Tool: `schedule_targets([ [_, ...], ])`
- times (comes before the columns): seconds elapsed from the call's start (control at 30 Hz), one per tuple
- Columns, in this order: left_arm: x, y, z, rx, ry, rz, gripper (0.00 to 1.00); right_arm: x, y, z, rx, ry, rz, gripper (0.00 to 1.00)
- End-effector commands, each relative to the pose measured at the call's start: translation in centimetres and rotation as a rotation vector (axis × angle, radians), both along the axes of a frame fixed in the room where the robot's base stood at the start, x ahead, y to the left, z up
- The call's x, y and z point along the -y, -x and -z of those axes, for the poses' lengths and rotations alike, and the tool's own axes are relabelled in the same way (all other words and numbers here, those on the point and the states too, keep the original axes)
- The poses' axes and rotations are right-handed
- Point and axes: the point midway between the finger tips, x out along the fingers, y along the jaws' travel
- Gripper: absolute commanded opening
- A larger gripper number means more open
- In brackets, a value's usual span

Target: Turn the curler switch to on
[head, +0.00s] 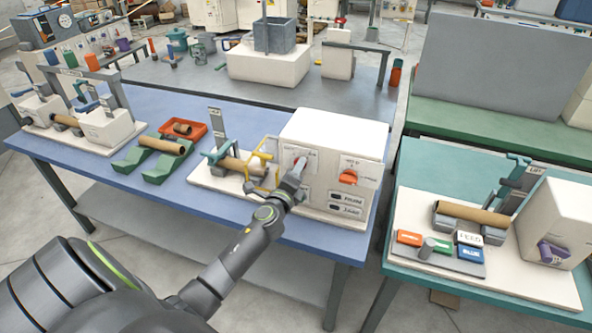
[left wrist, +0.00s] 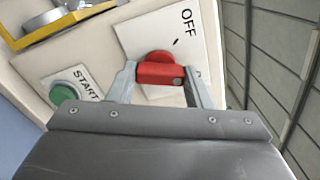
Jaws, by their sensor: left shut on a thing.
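The red switch knob (left wrist: 158,72) sits on a white plate marked OFF (left wrist: 187,22) on the front of the cream machine box (head: 335,135). In the left wrist view, my left gripper (left wrist: 160,82) has one finger at each end of the knob's red handle and is shut on it. In the head view, the left gripper (head: 296,170) reaches the box's left front panel and hides most of the knob. I cannot read any ON mark. My right gripper is not in view.
A green START button (left wrist: 63,95) lies left of the knob in the wrist view. A yellow frame (head: 262,166) and a cardboard tube (head: 240,166) stand left of the box. An orange knob (head: 348,177) is on its right panel.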

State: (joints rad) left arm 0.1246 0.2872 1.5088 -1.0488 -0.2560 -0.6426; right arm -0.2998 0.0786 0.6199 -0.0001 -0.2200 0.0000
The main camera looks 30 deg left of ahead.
Motion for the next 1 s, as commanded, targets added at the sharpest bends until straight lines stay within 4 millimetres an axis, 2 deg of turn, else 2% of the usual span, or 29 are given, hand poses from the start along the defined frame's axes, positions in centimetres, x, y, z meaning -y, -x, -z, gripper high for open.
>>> schedule_targets([
  [0.4, 0.00, 0.07, 0.19, -0.063, -0.244, -0.001, 0.23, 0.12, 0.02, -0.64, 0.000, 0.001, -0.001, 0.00],
  [1.0, -0.03, 0.09, 0.27, -0.078, -0.307, -0.001, 0.23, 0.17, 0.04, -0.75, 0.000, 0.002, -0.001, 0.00],
])
